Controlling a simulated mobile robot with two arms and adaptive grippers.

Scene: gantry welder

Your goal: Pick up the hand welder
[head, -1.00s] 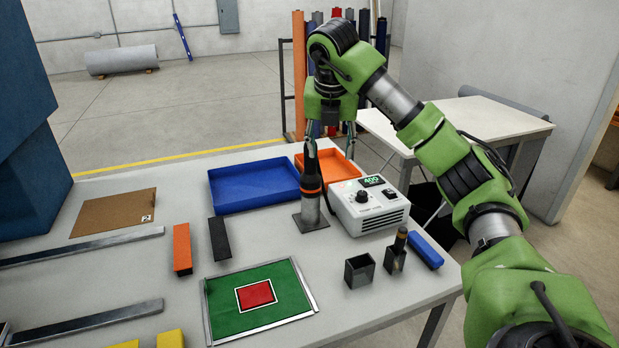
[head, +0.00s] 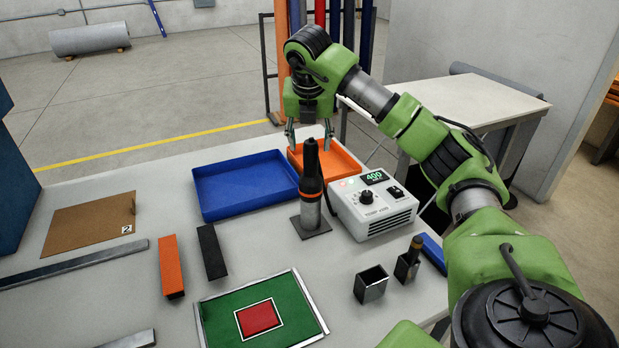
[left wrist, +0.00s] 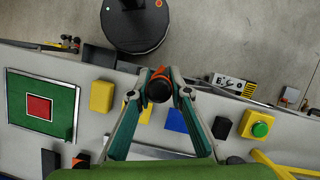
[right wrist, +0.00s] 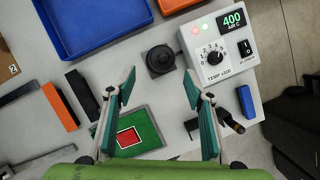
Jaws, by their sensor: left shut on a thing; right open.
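The hand welder (head: 311,202), with a black handle, orange ring and metal barrel, stands upright on a dark square base on the table. In the right wrist view its round black top (right wrist: 160,59) shows ahead of the fingertips. My right gripper (head: 309,138) is open and empty, fingers pointing down; in the head view its tips lie to either side of the welder's top. They do not visibly touch it. My left gripper (left wrist: 160,90) is shut on a black, round-ended thing with orange on it (left wrist: 158,89). The left gripper is outside the head view.
The white control box (head: 374,205), reading 400, stands close right of the welder. A blue tray (head: 245,207) and orange tray (head: 345,160) lie behind. A green mat (head: 215,316), dark holders (head: 370,285) and bars (head: 171,265) are in front.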

